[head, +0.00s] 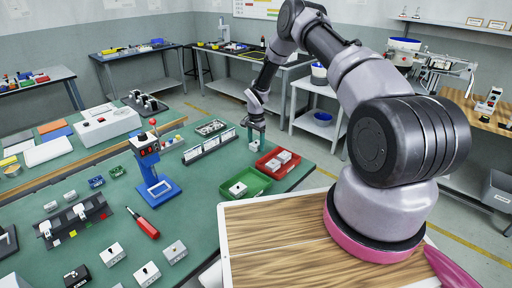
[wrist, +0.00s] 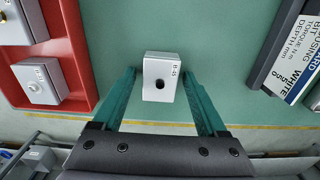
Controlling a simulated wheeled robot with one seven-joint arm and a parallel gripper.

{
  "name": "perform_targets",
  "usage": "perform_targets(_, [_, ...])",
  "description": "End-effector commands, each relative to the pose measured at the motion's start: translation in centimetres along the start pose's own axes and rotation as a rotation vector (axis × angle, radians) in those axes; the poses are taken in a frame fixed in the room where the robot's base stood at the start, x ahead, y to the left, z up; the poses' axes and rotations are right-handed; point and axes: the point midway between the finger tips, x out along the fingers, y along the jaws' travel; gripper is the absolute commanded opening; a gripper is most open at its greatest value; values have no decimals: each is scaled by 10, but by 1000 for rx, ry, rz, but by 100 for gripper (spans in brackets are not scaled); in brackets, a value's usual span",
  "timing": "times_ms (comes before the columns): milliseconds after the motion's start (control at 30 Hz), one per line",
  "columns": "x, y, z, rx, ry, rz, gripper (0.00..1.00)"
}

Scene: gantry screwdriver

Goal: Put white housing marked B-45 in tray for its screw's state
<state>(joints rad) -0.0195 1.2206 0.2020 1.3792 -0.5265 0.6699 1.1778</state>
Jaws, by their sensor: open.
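The white housing marked B-45 (wrist: 161,68) sits on the green table between my open fingers in the wrist view. Its top face shows a dark round spot like an open hole. My gripper (wrist: 159,76) has a teal finger on each side of the housing, with small gaps. In the head view my gripper (head: 256,128) points down behind the red tray, and the housing (head: 254,146) shows small below it. The red tray (head: 263,167) holds white housings; one in the wrist view (wrist: 40,83) has a pale disc on top. The green tray (head: 225,188) holds one white housing (head: 238,189).
A dark-framed rack (head: 209,147) stands left of the gripper; a lettered panel (wrist: 294,66) shows right in the wrist view. The table edge is close by.

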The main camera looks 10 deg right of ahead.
Motion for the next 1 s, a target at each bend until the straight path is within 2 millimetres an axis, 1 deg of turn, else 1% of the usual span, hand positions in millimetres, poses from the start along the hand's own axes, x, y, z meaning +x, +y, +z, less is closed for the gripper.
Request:
perform_targets(33, [0,0,0,0,0,0,71])
perform_targets(67, [0,0,0,0,0,0,60])
perform_targets(100, [0,0,0,0,0,0,44])
perform_targets(167, [0,0,0,0,0,0,21])
perform_targets(200, [0,0,0,0,0,0,6])
perform_targets(233, [0,0,0,0,0,0,0])
perform_targets(433, [-5,-1,0,0,1,-2,0])
perform_targets(1000, [-50,0,0,-1,1,-1,0])
